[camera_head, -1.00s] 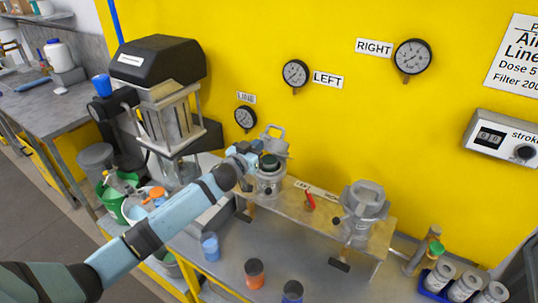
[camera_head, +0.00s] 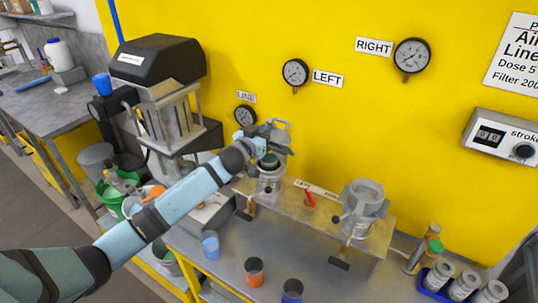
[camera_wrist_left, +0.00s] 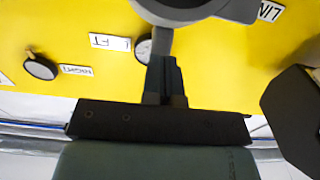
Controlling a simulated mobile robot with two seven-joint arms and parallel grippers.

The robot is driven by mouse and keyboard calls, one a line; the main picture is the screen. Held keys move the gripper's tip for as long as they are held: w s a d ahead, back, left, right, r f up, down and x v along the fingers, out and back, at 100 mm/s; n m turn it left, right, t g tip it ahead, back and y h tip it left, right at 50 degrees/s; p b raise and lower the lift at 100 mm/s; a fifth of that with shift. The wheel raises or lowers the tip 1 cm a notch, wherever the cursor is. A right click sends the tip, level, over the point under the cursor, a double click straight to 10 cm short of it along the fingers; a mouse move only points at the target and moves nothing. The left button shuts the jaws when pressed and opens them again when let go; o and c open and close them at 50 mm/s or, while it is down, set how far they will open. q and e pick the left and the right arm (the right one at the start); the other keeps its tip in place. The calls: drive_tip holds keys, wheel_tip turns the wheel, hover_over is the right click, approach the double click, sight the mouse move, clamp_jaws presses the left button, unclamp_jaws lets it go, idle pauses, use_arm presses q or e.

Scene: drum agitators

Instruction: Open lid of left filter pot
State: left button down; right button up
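The left filter pot (camera_head: 269,184) is a grey metal pot at the left end of the raised shelf. A dark green round part shows at its top. Its grey lid (camera_head: 280,128) is tilted up above and behind the pot. My left gripper (camera_head: 262,146) is at the lid, its fingertips partly hidden in the head view. In the left wrist view the fingers (camera_wrist_left: 165,76) are close together and meet the grey lid (camera_wrist_left: 183,8) at the top edge. My right gripper is not in view.
A red lever (camera_head: 309,198) stands between the pots. Blue (camera_head: 210,245), orange (camera_head: 254,272) and dark blue (camera_head: 292,291) cups are on the lower bench. The yellow wall (camera_head: 330,130) with gauges is close behind the lid. A black-topped machine (camera_head: 160,65) stands at left.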

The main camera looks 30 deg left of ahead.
sight(270, 121)
use_arm(q)
drive_tip(key=shift+w+d+r, duration=0.1)
drive_tip(key=shift+w+r, duration=0.2)
drive_tip(key=shift+w, duration=0.3)
drive_tip(key=shift+w+a+r, duration=0.1)
drive_tip(key=shift+w+r, duration=0.15)
drive_tip(key=shift+w, duration=0.4)
drive_tip(key=shift+w+d+r, duration=0.1)
drive_tip(key=shift+w+r, duration=0.2)
drive_tip(key=shift+w, duration=0.3)
drive_tip(key=shift+w+d+r, duration=0.1)
drive_tip(key=shift+w+r, duration=0.1)
drive_tip(key=shift+w, duration=0.75)
drive_tip(key=shift+w+d+r, duration=0.1)
drive_tip(key=shift+w+r, duration=0.1)
drive_tip(key=shift+w, duration=0.75)
drive_tip(key=w+b, duration=0.1)
drive_tip(key=w, duration=0.3)
drive_tip(key=shift+d, duration=0.1)
